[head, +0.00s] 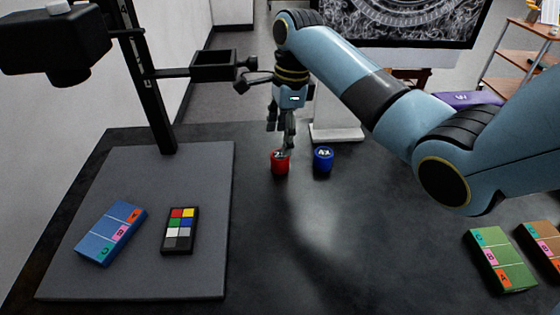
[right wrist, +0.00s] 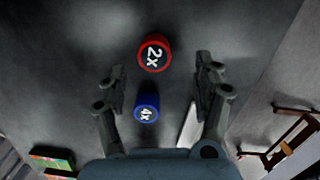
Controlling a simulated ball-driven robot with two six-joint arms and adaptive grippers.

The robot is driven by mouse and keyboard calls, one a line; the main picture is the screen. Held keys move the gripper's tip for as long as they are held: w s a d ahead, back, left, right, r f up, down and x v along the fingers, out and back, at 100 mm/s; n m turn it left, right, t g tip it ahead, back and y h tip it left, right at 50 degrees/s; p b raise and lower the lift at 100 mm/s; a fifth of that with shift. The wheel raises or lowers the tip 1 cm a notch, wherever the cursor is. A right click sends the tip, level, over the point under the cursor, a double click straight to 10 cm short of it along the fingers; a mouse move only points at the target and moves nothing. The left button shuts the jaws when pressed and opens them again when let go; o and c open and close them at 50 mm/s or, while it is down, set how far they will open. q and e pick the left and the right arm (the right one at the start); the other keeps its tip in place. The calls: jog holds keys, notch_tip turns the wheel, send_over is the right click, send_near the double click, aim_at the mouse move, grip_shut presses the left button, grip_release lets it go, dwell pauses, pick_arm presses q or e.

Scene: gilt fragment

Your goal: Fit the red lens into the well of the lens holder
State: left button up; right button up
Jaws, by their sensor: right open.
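The red lens (head: 280,164), a short red cylinder marked 2x on its dark top, stands upright on the dark table. It also shows in the right wrist view (right wrist: 154,53). My right gripper (head: 281,140) points down just over it, with its fingers overlapping it in the head view. In the right wrist view the gripper (right wrist: 160,68) is open and empty, with the red lens near and beyond the fingertip line. The lens holder appears to be the black square frame (head: 214,66) on an arm of the stand's column; the inside of its well is hardly visible. My left gripper is out of view.
A blue lens (head: 323,159) marked 4x stands close right of the red one; it also shows between the fingers (right wrist: 146,107). The stand's grey base (head: 150,190) bears a blue box (head: 111,233) and a colour chart (head: 180,231). A green box (head: 500,260) lies right. The middle table is clear.

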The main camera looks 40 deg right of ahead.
aim_at(280, 154)
jog(key=f, duration=0.4)
jog(key=shift+s+a+f, duration=0.25)
jog(key=shift+a+f, duration=0.1)
jog(key=shift+c, duration=0.2)
jog(key=c, duration=1.2)
jog(key=shift+c, duration=0.2)
jog(key=shift+r, duration=0.15)
